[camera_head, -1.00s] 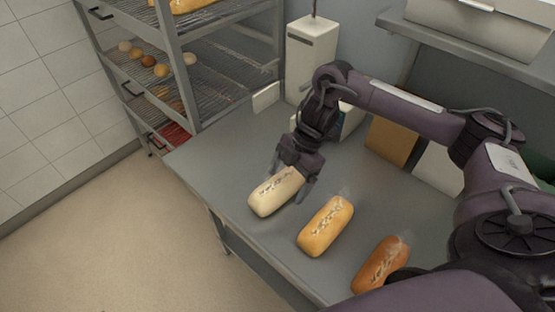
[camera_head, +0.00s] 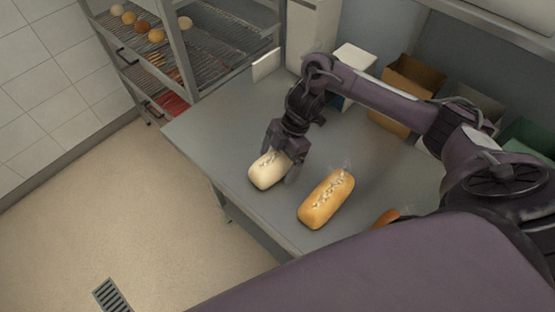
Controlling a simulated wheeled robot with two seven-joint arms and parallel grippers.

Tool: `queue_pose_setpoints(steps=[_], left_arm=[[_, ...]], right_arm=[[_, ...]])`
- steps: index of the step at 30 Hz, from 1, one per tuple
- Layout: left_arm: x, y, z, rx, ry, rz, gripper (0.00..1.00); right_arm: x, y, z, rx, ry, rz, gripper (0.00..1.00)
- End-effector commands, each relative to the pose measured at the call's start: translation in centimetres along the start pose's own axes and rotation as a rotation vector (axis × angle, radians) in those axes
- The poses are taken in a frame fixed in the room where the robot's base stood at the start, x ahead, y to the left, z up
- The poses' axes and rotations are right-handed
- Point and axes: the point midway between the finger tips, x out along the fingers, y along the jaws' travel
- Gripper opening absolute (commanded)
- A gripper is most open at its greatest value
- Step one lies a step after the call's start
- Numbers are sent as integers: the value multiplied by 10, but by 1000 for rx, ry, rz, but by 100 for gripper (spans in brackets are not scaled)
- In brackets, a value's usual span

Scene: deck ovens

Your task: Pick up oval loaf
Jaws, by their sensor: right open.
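Oval loaves lie on the grey table (camera_head: 215,135) in the head view. A pale loaf (camera_head: 264,174) is at the left, a golden loaf (camera_head: 326,200) is in the middle, and a darker brown loaf (camera_head: 386,217) is mostly hidden behind my arm. My right gripper (camera_head: 279,168) is over the pale loaf, pointing down, with its open fingers on either side of the loaf's far part. I cannot tell whether the fingers touch it. My left gripper is not in view.
A wire rack (camera_head: 187,62) with several round rolls stands at the back left. Open boxes, one brown (camera_head: 408,92), line the wall behind the table. A white panel (camera_head: 266,65) stands at the table's back edge. The floor at left is clear, with a drain grate (camera_head: 110,296).

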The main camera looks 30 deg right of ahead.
Motion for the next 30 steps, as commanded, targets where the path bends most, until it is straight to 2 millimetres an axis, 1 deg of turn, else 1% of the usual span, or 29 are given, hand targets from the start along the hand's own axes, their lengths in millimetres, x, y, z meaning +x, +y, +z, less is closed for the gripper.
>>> queue_pose_setpoints(steps=[4,5,17,25,28,30], left_arm=[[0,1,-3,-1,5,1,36],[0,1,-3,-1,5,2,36],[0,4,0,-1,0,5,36],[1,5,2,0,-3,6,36],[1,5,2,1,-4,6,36],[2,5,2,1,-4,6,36]], right_arm=[[0,0,0,0,0,1,90],[0,0,0,0,0,1,89],[0,0,0,0,0,1,37],[-4,1,-1,-1,1,3,36],[-14,2,-6,-3,1,5,36],[-26,2,-10,-3,-2,7,36]])
